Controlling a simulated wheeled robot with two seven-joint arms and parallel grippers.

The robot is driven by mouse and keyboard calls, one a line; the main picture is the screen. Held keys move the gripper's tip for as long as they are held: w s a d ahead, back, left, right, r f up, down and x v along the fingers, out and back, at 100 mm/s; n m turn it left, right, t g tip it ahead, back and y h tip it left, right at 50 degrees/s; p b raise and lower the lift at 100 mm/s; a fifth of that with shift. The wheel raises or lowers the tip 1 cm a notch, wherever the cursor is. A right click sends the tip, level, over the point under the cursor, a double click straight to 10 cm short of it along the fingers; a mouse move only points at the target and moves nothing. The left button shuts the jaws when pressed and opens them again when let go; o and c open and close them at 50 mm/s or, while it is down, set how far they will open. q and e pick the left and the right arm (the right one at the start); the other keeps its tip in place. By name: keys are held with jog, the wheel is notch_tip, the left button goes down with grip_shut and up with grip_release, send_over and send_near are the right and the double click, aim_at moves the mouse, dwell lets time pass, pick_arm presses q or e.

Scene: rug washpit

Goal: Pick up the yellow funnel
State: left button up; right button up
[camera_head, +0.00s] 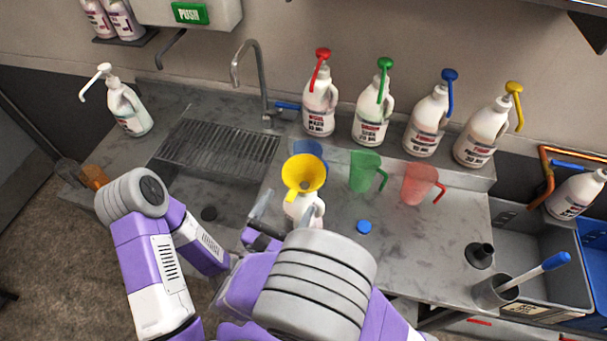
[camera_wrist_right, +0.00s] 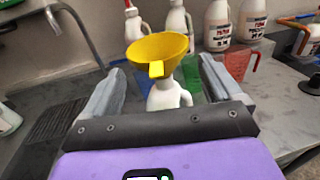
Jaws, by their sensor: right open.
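The yellow funnel (camera_head: 304,173) sits in the mouth of a white bottle (camera_head: 304,209) on the grey counter, in front of the blue jug. In the right wrist view the funnel (camera_wrist_right: 157,53) is upright above the white bottle (camera_wrist_right: 167,95), and it lies between and beyond my fingers. My right gripper (camera_head: 262,222) is open and empty, at the near left of the bottle; it also shows in the right wrist view (camera_wrist_right: 160,88). My left arm shows at the left in the head view, but its gripper jaws cannot be made out.
A blue jug (camera_head: 309,155), green jug (camera_head: 365,170) and red jug (camera_head: 420,182) stand right behind and beside the funnel. Several pump bottles line the back ledge. A tap (camera_head: 262,80) and a drain grid (camera_head: 215,146) are left. A blue cap (camera_head: 364,227) lies on the counter.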

aim_at(294, 192)
jog(key=x, duration=0.5)
jog(key=shift+w+a+f+p, duration=0.2)
jog(key=shift+a+f+p, duration=0.05)
jog(key=shift+f+p, duration=0.05)
jog(key=shift+s, duration=0.1)
jog(key=c, duration=0.6)
jog(key=shift+c, duration=0.2)
